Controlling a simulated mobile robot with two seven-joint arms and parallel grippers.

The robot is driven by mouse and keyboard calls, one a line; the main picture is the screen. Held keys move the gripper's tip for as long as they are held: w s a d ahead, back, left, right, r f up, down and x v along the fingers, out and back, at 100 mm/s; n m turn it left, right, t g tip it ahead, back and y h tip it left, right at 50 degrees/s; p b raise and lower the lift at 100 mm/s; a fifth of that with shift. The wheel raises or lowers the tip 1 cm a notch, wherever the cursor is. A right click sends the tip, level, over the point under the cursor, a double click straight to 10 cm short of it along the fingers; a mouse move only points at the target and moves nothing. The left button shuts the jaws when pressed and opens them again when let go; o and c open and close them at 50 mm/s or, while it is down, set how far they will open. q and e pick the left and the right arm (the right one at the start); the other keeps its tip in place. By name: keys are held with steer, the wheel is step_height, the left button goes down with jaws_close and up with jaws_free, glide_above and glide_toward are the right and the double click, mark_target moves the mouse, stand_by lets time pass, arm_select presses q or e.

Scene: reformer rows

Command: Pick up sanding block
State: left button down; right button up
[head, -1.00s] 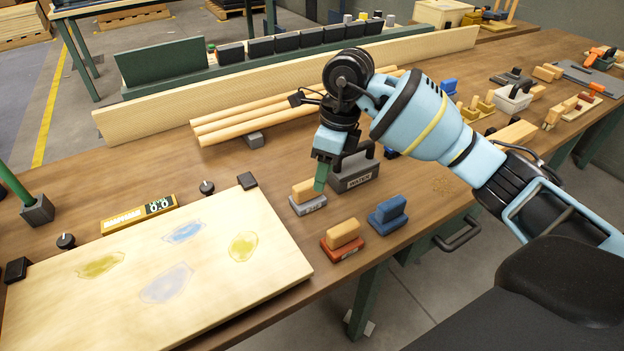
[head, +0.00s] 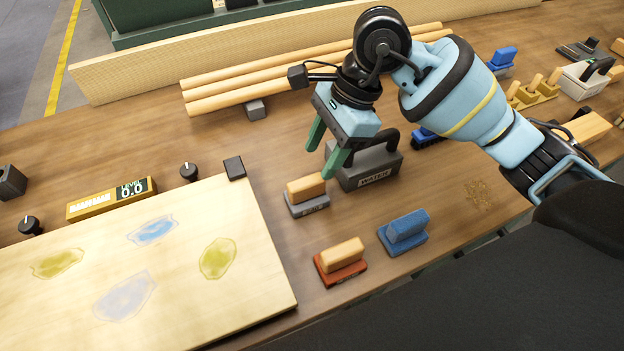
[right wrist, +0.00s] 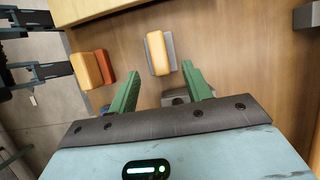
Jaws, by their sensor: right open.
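Small hand blocks stand on the wooden bench. One has a wooden grip on a grey, labelled base (head: 308,197); its label is too small to read. Another has a wooden grip on a red base (head: 341,262), and a third is all blue (head: 403,233). I cannot tell from the labels which is the sanding block. My right gripper (head: 320,163) is open and empty, its green fingers just above and behind the grey-based block. In the right wrist view, that block (right wrist: 160,53) lies ahead between the fingertips, apart from them. My left gripper is not in view.
A grey WATER container (head: 372,168) with a black handle stands close to the right of the gripper. A pale board (head: 200,290) with coloured patches lies at the left. Wooden rods (head: 240,93) lie behind.

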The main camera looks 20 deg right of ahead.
mark_target(308, 180)
steer(key=shift+s+a, duration=0.1)
steer(key=shift+a, duration=0.05)
steer(key=shift+a+f, duration=0.15)
steer(key=shift+f, duration=0.15)
steer(key=shift+x, duration=3.5)
jaws_close()
